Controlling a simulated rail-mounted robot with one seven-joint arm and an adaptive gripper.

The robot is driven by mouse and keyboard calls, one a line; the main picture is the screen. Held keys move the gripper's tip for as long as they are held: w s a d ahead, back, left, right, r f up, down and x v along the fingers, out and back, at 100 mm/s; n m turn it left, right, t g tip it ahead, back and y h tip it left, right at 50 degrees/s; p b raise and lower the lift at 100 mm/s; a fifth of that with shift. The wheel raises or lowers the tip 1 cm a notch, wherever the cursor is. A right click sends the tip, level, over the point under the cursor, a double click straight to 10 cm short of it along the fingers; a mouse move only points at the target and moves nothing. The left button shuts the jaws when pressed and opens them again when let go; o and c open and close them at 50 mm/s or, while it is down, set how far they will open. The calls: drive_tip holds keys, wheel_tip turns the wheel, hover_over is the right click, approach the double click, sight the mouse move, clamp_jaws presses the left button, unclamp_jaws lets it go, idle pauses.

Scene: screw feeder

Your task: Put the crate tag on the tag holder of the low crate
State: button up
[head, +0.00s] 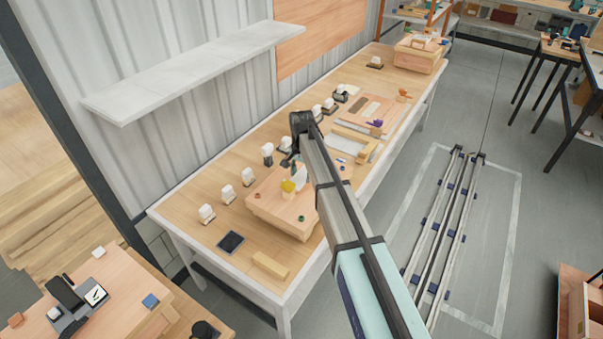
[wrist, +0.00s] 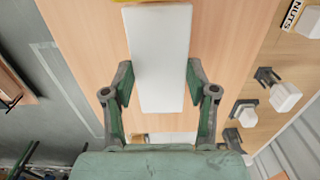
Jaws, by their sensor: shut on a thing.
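My gripper (wrist: 159,78) is shut on a long white plate, which I take to be the crate tag (wrist: 158,40). Its fingers press on the plate's two long sides. In the head view the gripper (head: 296,165) hangs over a pale wooden block-like stand (head: 270,212) on the workbench, with the white plate (head: 302,178) just below it. The plate's face shows no writing in the wrist view. An open wooden crate (head: 578,318) is cut off at the lower right of the head view. I cannot tell whether it is the low crate, and no tag holder is clear.
A yellow piece (head: 288,186) sits on the stand beside the white plate. Several white-topped holders line the bench's wall side. A dark flat pad (head: 231,242) and a wooden bar (head: 270,265) lie at the near end. Floor rails (head: 447,225) run along the right.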

sight(302, 177)
drive_tip(key=o, duration=1.2)
drive_tip(key=shift+c, duration=0.2)
drive_tip(key=shift+r, duration=0.1)
wheel_tip(302, 177, up, 12)
drive_tip(key=b, duration=0.3)
